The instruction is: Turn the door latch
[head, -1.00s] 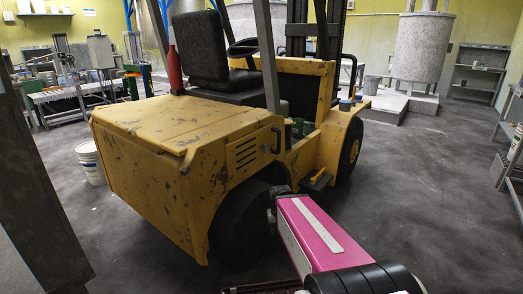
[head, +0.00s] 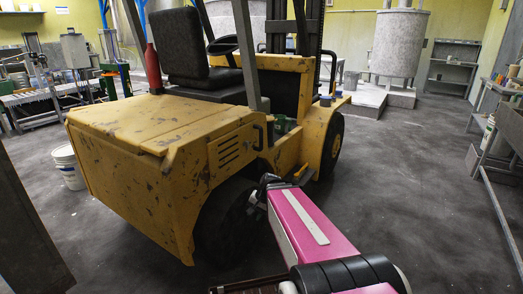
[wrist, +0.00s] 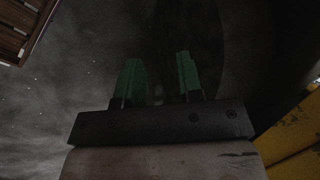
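No door latch can be made out in either view. In the wrist view my gripper (wrist: 158,80) shows two green fingers standing apart with nothing between them, above dark floor. In the head view my pink arm reaches forward from the lower right, and its far end is beside the forklift's rear wheel. The gripper itself cannot be made out there.
A yellow forklift (head: 150,135) stands close in front and left. A white bucket (head: 68,166) is on the floor at left. Benches (head: 55,98) stand at back left. A round grey tank (head: 398,42) and shelves (head: 452,66) are at the back. Floor at right (head: 410,160) is open.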

